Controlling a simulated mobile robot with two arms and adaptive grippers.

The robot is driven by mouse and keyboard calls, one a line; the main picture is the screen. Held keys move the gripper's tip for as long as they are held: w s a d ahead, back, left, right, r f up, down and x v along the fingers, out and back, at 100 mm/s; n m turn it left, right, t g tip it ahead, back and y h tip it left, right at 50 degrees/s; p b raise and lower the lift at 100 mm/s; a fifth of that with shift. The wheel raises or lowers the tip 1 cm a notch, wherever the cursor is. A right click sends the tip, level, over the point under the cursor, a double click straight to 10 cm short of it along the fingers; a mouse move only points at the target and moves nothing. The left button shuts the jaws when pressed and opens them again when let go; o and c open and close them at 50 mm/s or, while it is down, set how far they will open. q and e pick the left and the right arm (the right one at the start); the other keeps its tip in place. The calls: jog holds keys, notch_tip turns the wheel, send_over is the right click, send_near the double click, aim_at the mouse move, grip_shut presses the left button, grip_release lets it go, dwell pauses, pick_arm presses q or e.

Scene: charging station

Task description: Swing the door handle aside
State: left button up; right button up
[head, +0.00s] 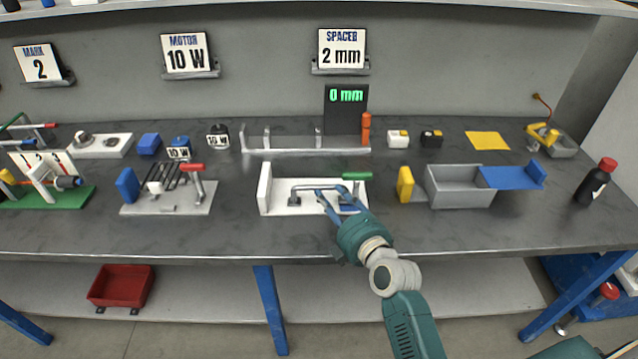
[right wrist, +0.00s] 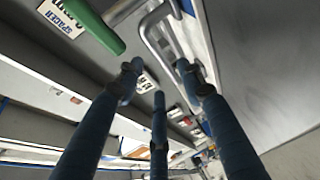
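The door handle (head: 303,188) is a grey metal bar bent at its ends, mounted on a white fixture (head: 265,188) at the middle of the bench. A lever with a green grip (head: 356,176) stands at the fixture's right end. My right gripper (head: 331,192) is over the right part of the fixture, its blue fingers spread apart at the handle's right end. In the right wrist view the handle (right wrist: 158,40) curves close to the fingertips, and the green grip (right wrist: 95,25) is at upper left. I cannot tell whether the fingers touch the handle. My left gripper is not in view.
A grey rail (head: 290,151) with an orange-handled piece (head: 366,128) lies behind the fixture. A yellow block (head: 405,184) and a grey box (head: 460,197) are to the right. A clamp plate (head: 140,209) is to the left. Bare bench lies in front.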

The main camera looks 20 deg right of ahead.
aim_at(321, 188)
jog(key=x, duration=0.5)
jog(key=shift+w, duration=0.15)
jog(key=shift+x, duration=0.95)
jog(key=shift+f, duration=0.15)
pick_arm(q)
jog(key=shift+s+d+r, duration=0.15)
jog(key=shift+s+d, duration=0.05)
pick_arm(e)
grip_shut()
